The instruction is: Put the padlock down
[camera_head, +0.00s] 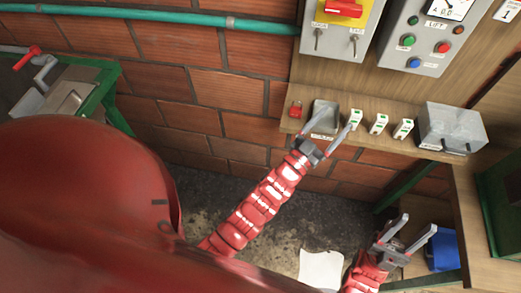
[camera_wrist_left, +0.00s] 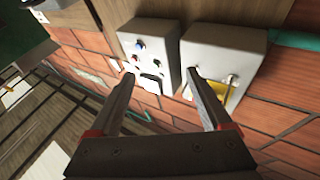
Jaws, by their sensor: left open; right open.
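A small red padlock (camera_head: 295,109) appears to sit at the left end of the wooden shelf (camera_head: 345,103), just left of a grey open holder (camera_head: 326,113). It is small, and its shackle is not clear. My left gripper (camera_head: 326,122) is open and empty, with its fingers spread in front of the grey holder, to the right of the padlock. In the left wrist view the open fingers (camera_wrist_left: 161,74) hold nothing, and I cannot make out the padlock. My right gripper (camera_head: 417,223) is open and empty, low at the right.
Several white-green tags (camera_head: 379,123) and a grey metal box (camera_head: 452,128) stand on the shelf. A yellow panel with a red switch (camera_head: 343,10) and a grey button box (camera_head: 425,40) hang above. A blue bin (camera_head: 442,250) is beside my right gripper.

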